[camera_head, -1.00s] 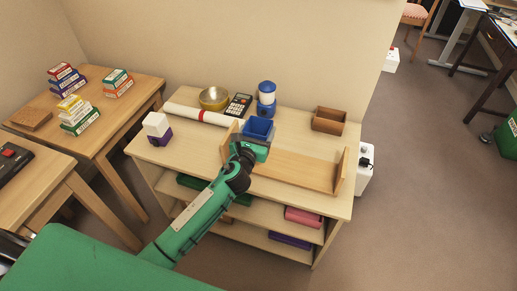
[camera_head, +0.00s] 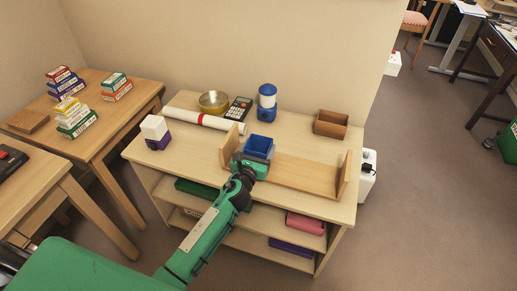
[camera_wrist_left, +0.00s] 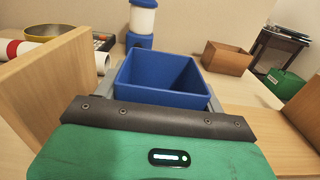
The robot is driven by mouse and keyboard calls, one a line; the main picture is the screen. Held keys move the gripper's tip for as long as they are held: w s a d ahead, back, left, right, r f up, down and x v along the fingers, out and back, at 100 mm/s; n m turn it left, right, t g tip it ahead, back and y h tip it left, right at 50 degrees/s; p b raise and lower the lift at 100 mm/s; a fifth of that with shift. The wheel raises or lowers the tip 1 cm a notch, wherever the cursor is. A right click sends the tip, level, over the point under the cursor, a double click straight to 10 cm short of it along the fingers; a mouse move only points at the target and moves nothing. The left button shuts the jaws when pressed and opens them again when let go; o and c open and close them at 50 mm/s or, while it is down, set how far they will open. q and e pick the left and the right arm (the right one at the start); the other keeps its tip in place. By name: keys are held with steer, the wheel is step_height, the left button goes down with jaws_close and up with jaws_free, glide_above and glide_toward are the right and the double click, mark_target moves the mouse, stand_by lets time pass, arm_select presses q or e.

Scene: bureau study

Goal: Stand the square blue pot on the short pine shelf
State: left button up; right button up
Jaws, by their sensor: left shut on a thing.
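The square blue pot (camera_head: 259,145) is upright, open side up and empty. It also shows in the left wrist view (camera_wrist_left: 160,76). My left gripper (camera_head: 256,157) is shut on it, with a grey finger along each side. The short pine shelf (camera_head: 305,174) lies on the cabinet top, a low board with an upright panel at each end. The pot is at the shelf's left end, just right of the left panel (camera_wrist_left: 45,92). My gripper hides the pot's underside, so I cannot tell whether it touches the board. My right gripper is out of view.
Behind the shelf stand a blue-and-white jar (camera_head: 267,103), a calculator (camera_head: 239,108), a brass bowl (camera_head: 213,101) and a paper roll (camera_head: 203,117). A brown wooden box (camera_head: 331,123) is at the back right. The shelf's middle and right are bare.

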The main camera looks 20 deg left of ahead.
arm_select(q)
steer(key=shift+f, duration=0.15)
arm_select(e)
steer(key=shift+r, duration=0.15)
arm_select(q)
steer(key=o, duration=1)
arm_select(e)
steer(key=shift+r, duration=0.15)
arm_select(q)
steer(key=shift+s, duration=0.3)
steer(key=s, duration=1)
steer(key=shift+a, duration=0.15)
steer(key=shift+s, duration=0.7)
